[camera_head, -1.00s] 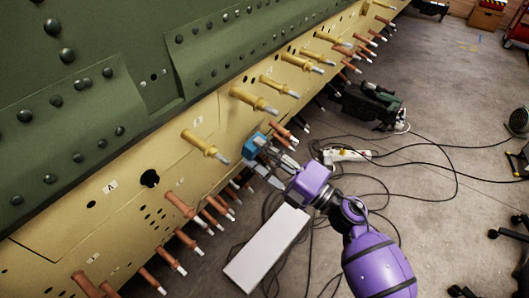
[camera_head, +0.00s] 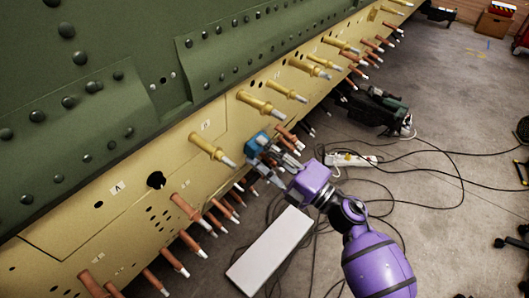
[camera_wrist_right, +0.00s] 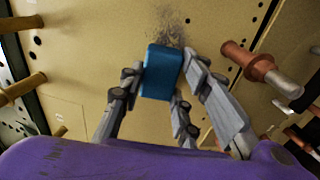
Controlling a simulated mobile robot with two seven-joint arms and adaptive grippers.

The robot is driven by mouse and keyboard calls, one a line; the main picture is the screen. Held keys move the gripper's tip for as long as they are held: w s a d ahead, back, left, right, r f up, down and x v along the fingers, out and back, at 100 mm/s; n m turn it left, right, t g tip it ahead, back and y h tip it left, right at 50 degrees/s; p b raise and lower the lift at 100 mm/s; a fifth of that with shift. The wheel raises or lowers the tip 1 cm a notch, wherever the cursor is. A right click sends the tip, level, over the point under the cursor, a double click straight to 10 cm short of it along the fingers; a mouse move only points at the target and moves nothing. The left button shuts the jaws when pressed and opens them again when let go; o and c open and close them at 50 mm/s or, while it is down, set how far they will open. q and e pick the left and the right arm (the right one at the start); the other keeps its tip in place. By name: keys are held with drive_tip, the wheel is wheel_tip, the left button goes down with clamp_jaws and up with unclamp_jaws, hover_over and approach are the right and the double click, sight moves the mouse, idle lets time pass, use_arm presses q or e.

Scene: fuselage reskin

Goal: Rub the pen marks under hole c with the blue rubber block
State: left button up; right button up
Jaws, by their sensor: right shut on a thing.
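My right gripper (camera_head: 268,160) is shut on the blue rubber block (camera_head: 257,143). In the right wrist view, the block (camera_wrist_right: 162,72) sits between the fingers of the gripper (camera_wrist_right: 160,85), against or very close to the yellow skin panel (camera_wrist_right: 95,50). Dark grey pen marks (camera_wrist_right: 170,28) spread on the panel just beyond the block's far edge. The block may cover part of them. In the head view the marks are hidden or too small to tell. Labels A (camera_head: 117,188) and B (camera_head: 206,125) show on the panel; I cannot make out a label c. My left gripper is not in view.
Yellow pins (camera_head: 262,104) and copper-coloured pins (camera_head: 186,207) stick out of the panel around the gripper. A copper pin (camera_wrist_right: 262,68) stands close right of the fingers in the wrist view. A white box (camera_head: 270,250) and cables lie on the floor below.

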sight(263, 131)
drive_tip(key=shift+w+d+b, duration=0.4)
drive_tip(key=shift+w+d, duration=0.3)
drive_tip(key=shift+w, duration=0.3)
drive_tip(key=shift+w+d+b, duration=0.4)
drive_tip(key=shift+w+d, duration=0.35)
drive_tip(key=shift+w, duration=0.25)
drive_tip(key=shift+w+d+b, duration=0.4)
drive_tip(key=shift+w+d, duration=0.3)
drive_tip(key=shift+w, duration=0.3)
drive_tip(key=shift+w+d, duration=0.15)
drive_tip(key=shift+s+a+r+p, duration=0.15)
drive_tip(key=shift+s+a+p, duration=0.8)
drive_tip(key=shift+s+a, duration=0.3)
drive_tip(key=shift+s+a+p, duration=0.3)
drive_tip(key=shift+s+a, duration=0.2)
drive_tip(key=shift+s, duration=0.25)
drive_tip(key=shift+s+a+p, duration=0.25)
drive_tip(key=shift+s+a, duration=0.2)
drive_tip(key=shift+s, duration=0.25)
drive_tip(key=shift+s+a+p, duration=0.3)
drive_tip(key=shift+s+a, duration=0.2)
drive_tip(key=shift+s, duration=0.25)
drive_tip(key=shift+v, duration=3.1)
